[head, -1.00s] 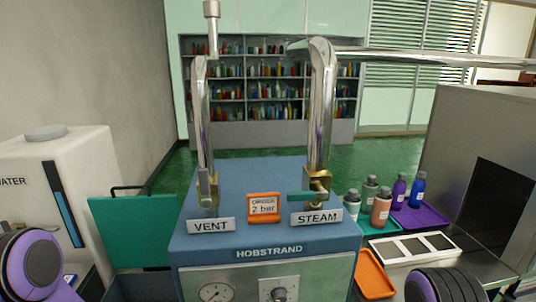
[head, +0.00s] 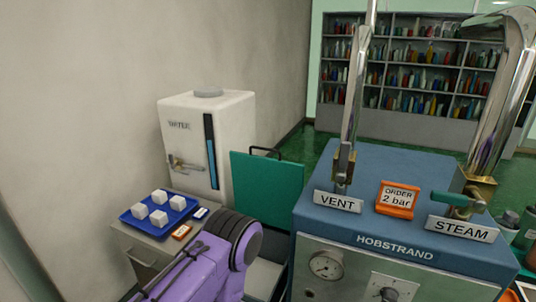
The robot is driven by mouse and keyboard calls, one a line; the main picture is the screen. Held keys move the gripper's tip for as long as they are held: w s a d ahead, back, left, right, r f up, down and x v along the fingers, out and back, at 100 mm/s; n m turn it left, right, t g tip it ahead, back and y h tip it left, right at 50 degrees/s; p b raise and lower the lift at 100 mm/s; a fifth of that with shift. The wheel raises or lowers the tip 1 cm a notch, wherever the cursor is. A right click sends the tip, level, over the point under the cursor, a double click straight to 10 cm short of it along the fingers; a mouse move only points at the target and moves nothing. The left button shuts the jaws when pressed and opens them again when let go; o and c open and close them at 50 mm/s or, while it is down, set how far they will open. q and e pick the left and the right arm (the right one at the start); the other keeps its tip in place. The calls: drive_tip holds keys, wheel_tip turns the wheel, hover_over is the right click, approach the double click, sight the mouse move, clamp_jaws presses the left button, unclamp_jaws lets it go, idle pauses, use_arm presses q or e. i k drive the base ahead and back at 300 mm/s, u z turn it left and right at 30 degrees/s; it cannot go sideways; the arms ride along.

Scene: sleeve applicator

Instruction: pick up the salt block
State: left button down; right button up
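I see no marking that tells one from another. My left arm shows as a purple link with a black joint right of the tray, but its gripper is out of view. My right gripper is out of view too.
The tray stands on a grey cabinet (head: 146,250) with small orange and blue tags beside it. A white water tank (head: 240,120) stands behind. A teal panel (head: 268,190) and the blue Hobstrand machine (head: 400,170) are on the right.

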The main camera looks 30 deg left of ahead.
sight(140, 210)
drive_tip(key=u, duration=2)
drive_tip(key=k, duration=0.65)
drive_tip(key=u, duration=0.75)
drive_tip(key=i, duration=1.5)
drive_tip(key=z, duration=0.25)
